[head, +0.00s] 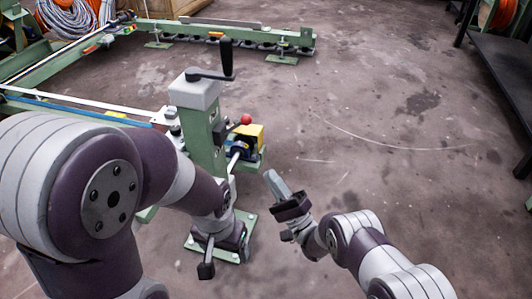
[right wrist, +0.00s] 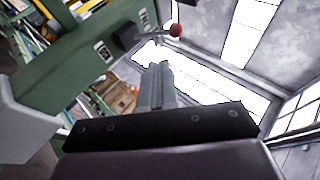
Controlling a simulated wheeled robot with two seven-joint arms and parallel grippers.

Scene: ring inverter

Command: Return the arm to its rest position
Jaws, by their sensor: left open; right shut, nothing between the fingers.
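The ring inverter is a green post (head: 208,135) with a grey head, a black crank handle (head: 226,60) and a red ball knob (head: 246,119). A yellow and black unit (head: 248,138) sits on its right side. My left gripper (head: 220,250) is low by the post's base plate, partly hidden by its own wrist; I see nothing held in it. My right gripper (head: 273,184) is shut and empty, to the right of the post and apart from it. In the right wrist view its closed grey fingers (right wrist: 157,85) point upward, with the red knob (right wrist: 176,30) beyond.
A green rail frame (head: 225,32) runs along the back and left. A cable coil (head: 70,15) lies at the back left. A dark metal table (head: 500,65) stands at the right. The concrete floor (head: 390,130) between is clear.

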